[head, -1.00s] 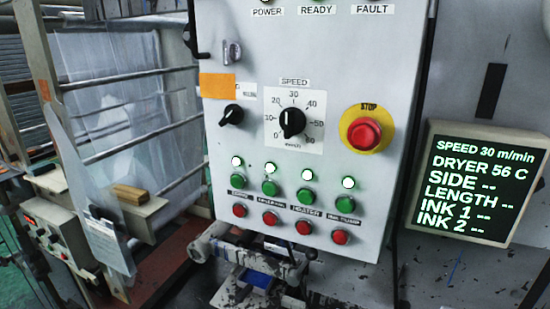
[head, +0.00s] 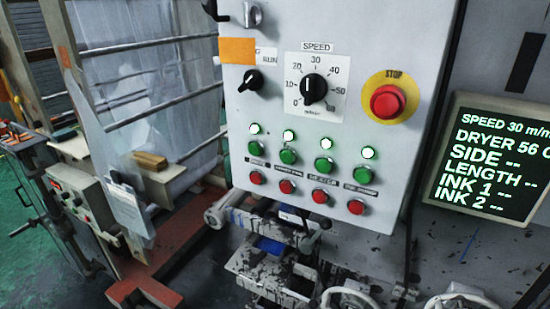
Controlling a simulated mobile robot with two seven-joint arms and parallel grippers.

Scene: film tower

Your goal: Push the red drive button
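The control panel (head: 390,185) fills the upper middle of the head view. Along its lower part runs a row of several red buttons, with a row of green buttons above and lit lamps above those. The leftmost red button (head: 256,178) sits under the leftmost green button (head: 256,148); the small label between them is too blurred to read surely. The leftmost lamp (head: 255,128) is lit. The third column's label seems to read HEATER. Neither of my grippers is in view, and nothing touches the buttons.
A large red stop button (head: 388,102) on a yellow disc and a speed knob (head: 315,88) are higher on the panel. A display (head: 490,160) reads 30 m/min at the right. Rollers with clear film (head: 130,90) stand left; splattered machine parts (head: 275,265) lie below the panel.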

